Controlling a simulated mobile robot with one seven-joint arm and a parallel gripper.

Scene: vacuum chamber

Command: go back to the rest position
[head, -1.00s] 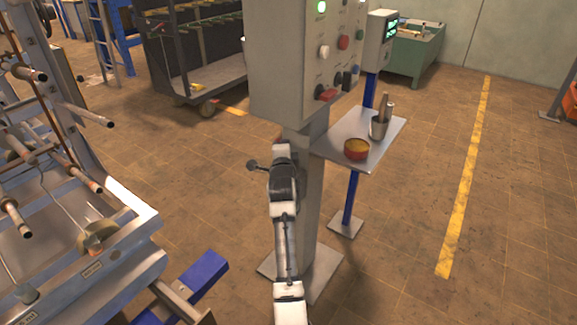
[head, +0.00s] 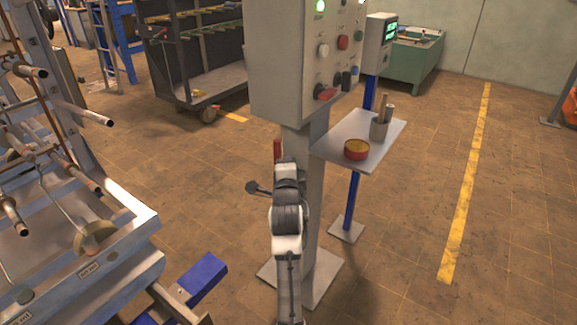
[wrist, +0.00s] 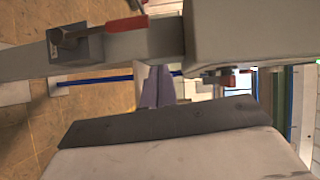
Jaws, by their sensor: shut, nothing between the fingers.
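My gripper shows in the wrist view (wrist: 154,88) as two narrow grey-purple fingers lying together, with nothing between them. In the head view my arm rises from the bottom edge in front of the grey post (head: 316,215), and its far end hides the fingers. A red handle (head: 277,148) shows just above the arm on the left side of the post. In the wrist view that red handle (wrist: 112,28) sits on a grey block fixed to the post, up and left of the fingers and apart from them.
The control box (head: 285,60) with buttons stands above the arm. A side shelf (head: 375,135) at right carries a round red tin (head: 356,149) and a grey cup (head: 379,128). A metal frame machine (head: 110,270) stands at left. Floor is open at right.

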